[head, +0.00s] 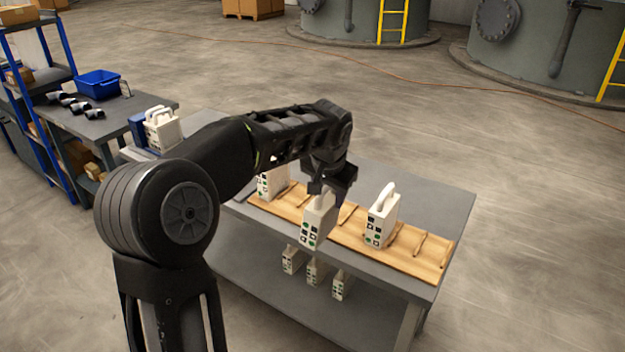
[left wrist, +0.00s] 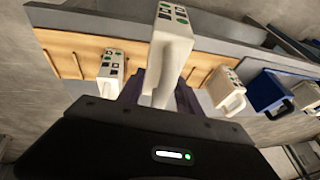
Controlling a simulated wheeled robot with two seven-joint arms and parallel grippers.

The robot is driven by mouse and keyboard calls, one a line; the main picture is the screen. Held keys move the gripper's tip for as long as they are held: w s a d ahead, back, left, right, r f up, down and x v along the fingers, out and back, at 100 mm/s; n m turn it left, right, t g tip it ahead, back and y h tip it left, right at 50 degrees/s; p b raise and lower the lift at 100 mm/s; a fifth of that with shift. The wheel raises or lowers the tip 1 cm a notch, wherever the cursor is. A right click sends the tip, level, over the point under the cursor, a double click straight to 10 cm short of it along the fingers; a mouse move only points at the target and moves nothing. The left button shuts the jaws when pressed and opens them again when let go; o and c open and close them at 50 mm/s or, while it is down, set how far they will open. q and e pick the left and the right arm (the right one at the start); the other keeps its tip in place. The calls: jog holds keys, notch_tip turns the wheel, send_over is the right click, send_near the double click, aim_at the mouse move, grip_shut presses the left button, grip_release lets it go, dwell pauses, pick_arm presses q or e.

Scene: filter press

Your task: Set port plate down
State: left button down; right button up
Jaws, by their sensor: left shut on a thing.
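My left gripper (head: 330,185) is shut on a white port plate (head: 318,220) with black and green marks on its edge. It also shows held in the left wrist view (left wrist: 169,60), upright in front of the gripper. In the head view the held plate is in front of the wooden rack (head: 430,258) on the grey table; I cannot tell whether it touches the table. One white plate with a handle (head: 383,217) stands on the rack to the right of the gripper. Another plate (head: 270,182) stands at the rack's left, partly hidden by my arm. My right gripper is not in view.
The grey table (head: 452,200) has several white plates on its lower shelf (head: 313,270). A bench (head: 100,118) at the left holds a blue bin (head: 97,84) and dark parts. More white plates (head: 162,130) stand behind my arm. The right end of the rack is free of plates.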

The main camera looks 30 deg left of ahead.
pick_arm(q)
jog(key=s+d+f, duration=0.2)
jog(key=d+f, duration=0.1)
jog(key=d, duration=0.5)
jog(key=s+d+f, duration=0.2)
jog(key=d+f, duration=0.2)
jog(key=d, duration=0.5)
jog(key=shift+s+f, duration=0.2)
jog(key=shift+s, duration=0.2)
